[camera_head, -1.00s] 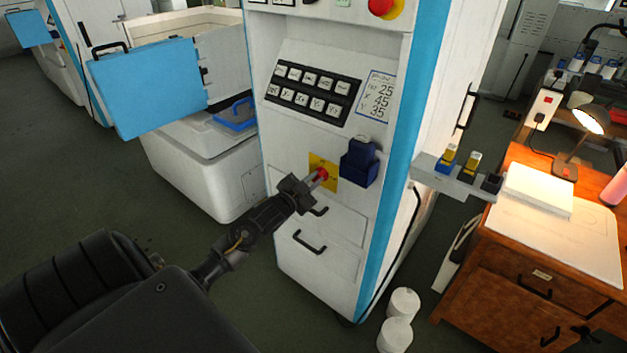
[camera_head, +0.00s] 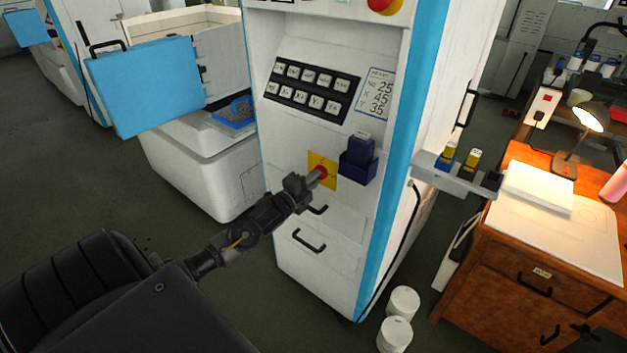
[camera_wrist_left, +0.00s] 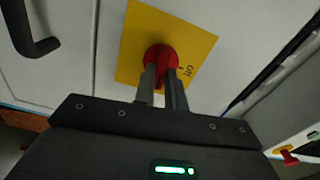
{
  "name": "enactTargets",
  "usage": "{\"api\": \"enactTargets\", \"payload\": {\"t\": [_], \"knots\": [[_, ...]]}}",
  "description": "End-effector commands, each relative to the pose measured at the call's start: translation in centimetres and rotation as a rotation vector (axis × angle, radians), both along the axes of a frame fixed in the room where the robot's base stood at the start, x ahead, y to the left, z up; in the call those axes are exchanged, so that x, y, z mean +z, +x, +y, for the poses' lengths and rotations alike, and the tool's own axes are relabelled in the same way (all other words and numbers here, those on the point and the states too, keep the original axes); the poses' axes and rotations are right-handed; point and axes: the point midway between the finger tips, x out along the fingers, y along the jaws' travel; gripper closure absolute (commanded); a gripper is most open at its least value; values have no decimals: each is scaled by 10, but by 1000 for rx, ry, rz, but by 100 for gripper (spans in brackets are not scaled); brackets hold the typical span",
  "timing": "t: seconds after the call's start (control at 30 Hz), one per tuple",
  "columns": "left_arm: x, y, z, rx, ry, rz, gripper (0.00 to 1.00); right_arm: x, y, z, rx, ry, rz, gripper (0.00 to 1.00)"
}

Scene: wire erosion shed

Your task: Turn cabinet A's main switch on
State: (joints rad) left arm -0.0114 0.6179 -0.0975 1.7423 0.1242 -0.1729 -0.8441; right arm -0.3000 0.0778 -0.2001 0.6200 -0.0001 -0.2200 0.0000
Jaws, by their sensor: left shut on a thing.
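The main switch is a red rotary knob (camera_head: 321,172) on a yellow square plate (camera_head: 329,183), low on the front of the white and blue cabinet (camera_head: 290,205). My left gripper (camera_head: 314,178) reaches in from the left and is shut on the knob. In the wrist view its two fingers (camera_wrist_left: 163,78) lie against the knob and hide part of it. My right gripper is not in view.
A dark blue holder (camera_head: 357,167) sits right beside the plate. Black handles (camera_head: 309,241) are below it. A small shelf (camera_head: 455,178) juts from the cabinet's right side. A wooden desk (camera_head: 480,265) stands at the right, with white rolls (camera_head: 396,334) on the floor.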

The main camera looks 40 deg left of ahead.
Motion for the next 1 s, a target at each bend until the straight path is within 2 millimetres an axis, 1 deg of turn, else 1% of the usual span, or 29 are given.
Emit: {"api": "enactTargets", "payload": {"t": [0.1, 0.3, 0.87, 0.9, 1.0], "knots": [[-1, 0, -1, -2, 59, 3, 100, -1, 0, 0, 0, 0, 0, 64], [-2, 0, 0, -1, 121, 4, 100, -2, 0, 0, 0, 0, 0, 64], [-2, 0, -1, -1, 147, 6, 100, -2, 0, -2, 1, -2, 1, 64], [-2, 0, -1, -1, 147, 6, 84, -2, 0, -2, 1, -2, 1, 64], [-2, 0, 0, -1, 146, 6, 71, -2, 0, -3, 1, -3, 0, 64]]}}
